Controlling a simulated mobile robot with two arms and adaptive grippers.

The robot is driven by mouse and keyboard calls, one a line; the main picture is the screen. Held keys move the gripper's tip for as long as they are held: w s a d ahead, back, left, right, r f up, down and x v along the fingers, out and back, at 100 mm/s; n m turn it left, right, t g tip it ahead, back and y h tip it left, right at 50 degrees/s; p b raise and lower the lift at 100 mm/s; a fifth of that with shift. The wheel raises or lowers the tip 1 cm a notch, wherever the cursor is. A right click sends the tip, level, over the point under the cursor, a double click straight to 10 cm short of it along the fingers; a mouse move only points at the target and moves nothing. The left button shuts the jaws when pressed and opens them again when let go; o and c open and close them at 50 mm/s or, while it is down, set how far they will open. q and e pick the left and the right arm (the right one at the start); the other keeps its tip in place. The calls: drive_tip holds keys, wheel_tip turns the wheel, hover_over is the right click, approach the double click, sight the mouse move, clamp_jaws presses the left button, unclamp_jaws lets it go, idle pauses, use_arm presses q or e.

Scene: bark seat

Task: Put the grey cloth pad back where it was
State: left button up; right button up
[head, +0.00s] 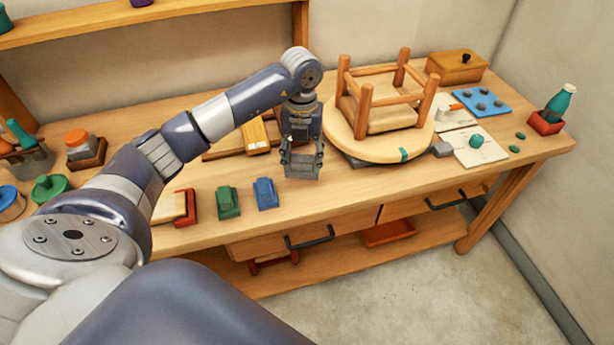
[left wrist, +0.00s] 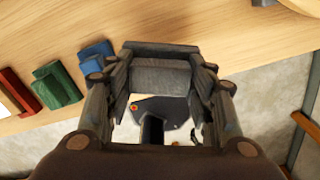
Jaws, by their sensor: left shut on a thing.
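My left gripper (head: 302,160) reaches down over the bench's front part, left of the round wooden board. It is shut on the grey cloth pad (left wrist: 160,77), which spans between its two fingers in the left wrist view. In the head view the pad is hard to tell apart from the grey fingers. The gripper also shows in the left wrist view (left wrist: 160,90). My right gripper is in neither view.
An upturned stool (head: 385,108) stands on the round board (head: 345,140), with a small grey block (head: 442,149) beside it. Green (head: 228,202) and blue (head: 265,193) blocks stand left of the gripper. A lidded wooden box (head: 457,68) is at the back right.

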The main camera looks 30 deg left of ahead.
sight(302, 158)
use_arm(q)
wheel_tip(302, 158, down, 2)
drive_tip(key=shift+s+a+f, duration=0.1)
drive_tip(key=shift+f, duration=0.4)
wheel_tip(302, 158, down, 3)
drive_tip(key=shift+f+p, duration=0.1)
drive_tip(key=shift+p, duration=0.6)
drive_tip(key=shift+f, duration=0.2)
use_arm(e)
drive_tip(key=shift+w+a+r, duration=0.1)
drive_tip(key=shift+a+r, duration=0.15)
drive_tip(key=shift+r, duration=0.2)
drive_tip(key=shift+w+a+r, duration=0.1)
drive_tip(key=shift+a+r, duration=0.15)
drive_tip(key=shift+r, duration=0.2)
use_arm(q)
drive_tip(key=shift+f, duration=0.1)
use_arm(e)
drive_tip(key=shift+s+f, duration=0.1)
use_arm(q)
drive_tip(key=o, duration=0.5)
drive_tip(key=shift+f, duration=0.1)
drive_tip(key=o, duration=0.5)
drive_tip(key=shift+c, duration=0.2)
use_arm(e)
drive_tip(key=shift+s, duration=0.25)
